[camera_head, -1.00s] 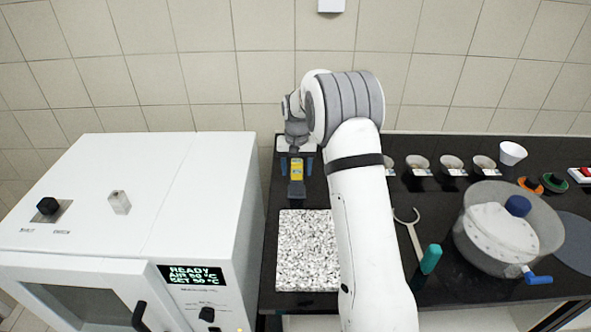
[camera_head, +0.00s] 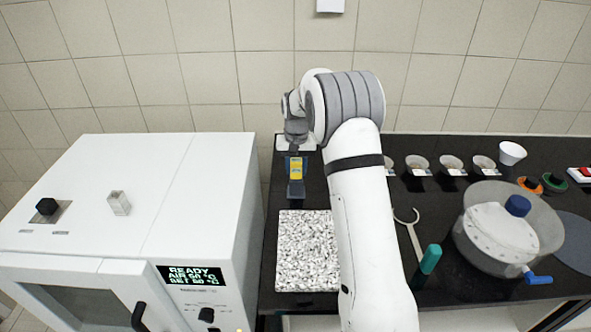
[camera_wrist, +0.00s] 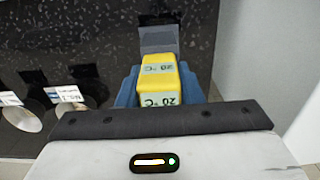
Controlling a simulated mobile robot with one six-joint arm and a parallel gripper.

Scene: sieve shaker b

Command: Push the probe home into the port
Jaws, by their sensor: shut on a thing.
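My gripper (camera_head: 296,164) is at the back left of the black bench, its blue fingers shut on a yellow block (camera_head: 296,172) that looks like the probe's grip. In the wrist view the yellow block (camera_wrist: 160,82) shows "20 °C" labels and sits between the blue fingers (camera_wrist: 127,88). A grey part (camera_head: 296,190) extends from its near end; in the wrist view this part (camera_wrist: 158,40) lies beyond the block. I cannot tell whether it belongs to the probe or holds it. I cannot make out the port for certain.
A speckled slab (camera_head: 305,250) lies in front of my gripper. A wrench (camera_head: 411,228), a sieve bowl (camera_head: 508,235) and several cups are right of my arm.

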